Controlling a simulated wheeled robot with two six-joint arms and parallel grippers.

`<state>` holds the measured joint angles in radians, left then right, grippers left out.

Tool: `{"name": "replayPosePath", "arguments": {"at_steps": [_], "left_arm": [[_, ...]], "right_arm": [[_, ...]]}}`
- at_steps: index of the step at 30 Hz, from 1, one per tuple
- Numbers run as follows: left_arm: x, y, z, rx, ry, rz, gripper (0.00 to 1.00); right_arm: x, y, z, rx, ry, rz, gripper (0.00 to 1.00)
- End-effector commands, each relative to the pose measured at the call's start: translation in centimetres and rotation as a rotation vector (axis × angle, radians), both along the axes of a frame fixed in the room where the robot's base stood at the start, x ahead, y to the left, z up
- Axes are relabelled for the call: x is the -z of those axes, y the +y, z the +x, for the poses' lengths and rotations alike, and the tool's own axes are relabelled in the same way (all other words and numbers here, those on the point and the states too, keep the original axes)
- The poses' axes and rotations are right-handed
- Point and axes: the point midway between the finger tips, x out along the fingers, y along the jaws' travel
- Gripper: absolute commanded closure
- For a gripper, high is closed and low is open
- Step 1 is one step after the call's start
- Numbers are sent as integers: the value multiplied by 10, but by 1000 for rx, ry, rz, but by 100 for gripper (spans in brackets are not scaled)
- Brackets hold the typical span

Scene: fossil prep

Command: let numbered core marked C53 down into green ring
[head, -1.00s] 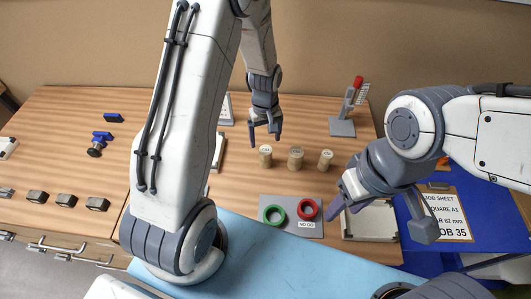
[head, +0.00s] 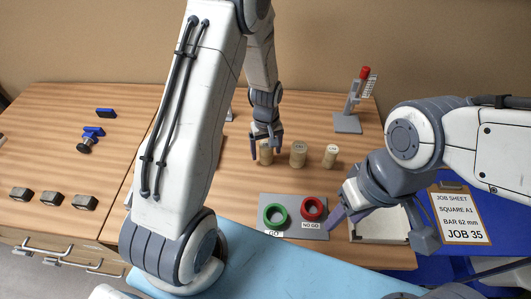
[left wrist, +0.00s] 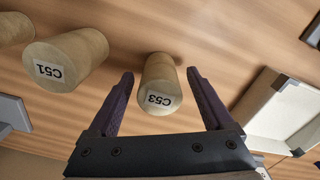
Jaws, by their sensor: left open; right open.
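The core marked C53 (left wrist: 160,88) is a short tan cylinder standing upright on the wooden bench; it is the leftmost of three cores in the head view (head: 266,157). My left gripper (head: 268,152) is open, with a finger on either side of C53 and gaps showing in the left wrist view. The green ring (head: 275,215) lies on a grey plate (head: 293,225) above a label reading GO, empty. My right gripper (head: 380,227) is open and empty over the white tray, right of the plate.
The core marked C51 (left wrist: 62,62) stands beside C53, with another core (head: 331,156) beyond. A red ring (head: 313,208) labelled NO GO sits beside the green one. A grey stand (head: 348,122) is behind. The white tray (head: 375,238) and job sheet (head: 459,215) are at right.

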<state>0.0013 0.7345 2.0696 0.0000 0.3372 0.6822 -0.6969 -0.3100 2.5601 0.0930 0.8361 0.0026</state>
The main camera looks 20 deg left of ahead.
Motion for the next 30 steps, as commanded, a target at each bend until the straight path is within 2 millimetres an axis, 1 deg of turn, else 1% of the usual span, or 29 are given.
{"name": "replayPosePath", "arguments": {"at_steps": [2, 5, 6, 9, 17, 30], "left_arm": [[0, 0, 0, 0, 0, 0, 15], [0, 0, 0, 0, 0, 0, 49], [0, 0, 0, 0, 0, 0, 65], [0, 0, 0, 0, 0, 0, 100], [-3, 0, 0, 0, -1, 1, 100], [-38, 0, 0, 0, -1, 0, 100]], "right_arm": [[0, 0, 0, 0, 0, 0, 50], [0, 0, 0, 0, 0, 0, 50], [0, 0, 0, 0, 0, 0, 50], [0, 0, 0, 0, 0, 0, 50], [-3, 0, 0, 0, 0, 0, 50], [-31, 0, 0, 0, 0, 0, 50]]}}
